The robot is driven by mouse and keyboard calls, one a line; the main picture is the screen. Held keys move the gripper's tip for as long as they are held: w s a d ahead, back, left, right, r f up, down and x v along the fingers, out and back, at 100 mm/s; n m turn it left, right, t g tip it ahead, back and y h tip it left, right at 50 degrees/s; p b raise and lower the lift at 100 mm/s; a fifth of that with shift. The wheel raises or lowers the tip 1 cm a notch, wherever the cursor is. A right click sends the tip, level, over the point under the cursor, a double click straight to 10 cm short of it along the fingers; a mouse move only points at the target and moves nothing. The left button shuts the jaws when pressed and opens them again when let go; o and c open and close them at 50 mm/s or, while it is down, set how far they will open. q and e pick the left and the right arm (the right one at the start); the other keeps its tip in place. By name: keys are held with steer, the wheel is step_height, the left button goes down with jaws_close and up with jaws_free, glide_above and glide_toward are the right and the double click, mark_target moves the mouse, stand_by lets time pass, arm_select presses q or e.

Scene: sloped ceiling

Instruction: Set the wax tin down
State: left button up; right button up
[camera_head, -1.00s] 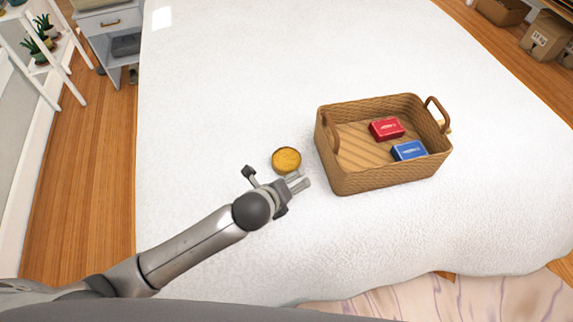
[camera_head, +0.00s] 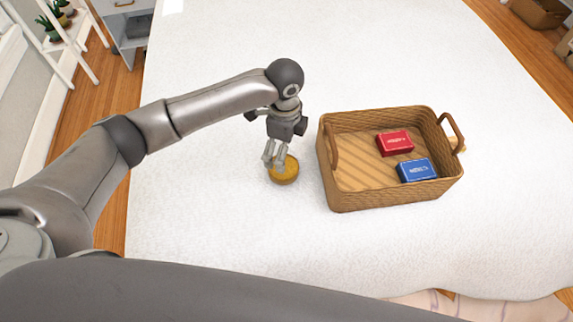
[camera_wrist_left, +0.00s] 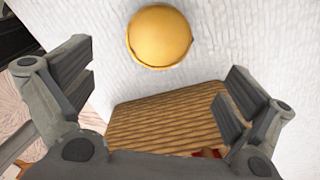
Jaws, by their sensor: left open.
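The wax tin (camera_head: 287,175), round with a golden-yellow lid, sits on the white bedspread just left of the basket. It also shows in the left wrist view (camera_wrist_left: 160,36), at the top middle and clear of the fingers. My left gripper (camera_head: 274,160) points down just above and behind the tin, its fingertips covering part of the tin's far edge. In the left wrist view my left gripper (camera_wrist_left: 160,92) is open, with nothing between its fingers. Whether a fingertip touches the tin I cannot tell. My right gripper is not in view.
A woven basket (camera_head: 395,196) with two handles stands right of the tin. It holds a red box (camera_head: 394,143) and a blue box (camera_head: 417,170). The bedspread (camera_head: 220,220) is clear to the front and left of the tin.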

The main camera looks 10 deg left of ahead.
arm_select(q)
step_height(320, 180, down, 4)
steer(key=shift+f, duration=0.1)
steer(key=f, duration=0.5)
steer(key=shift+s+a+p, duration=0.1)
steer(key=shift+a+p, duration=0.15)
steer(key=shift+p, duration=0.05)
steer(key=c, duration=1.3)
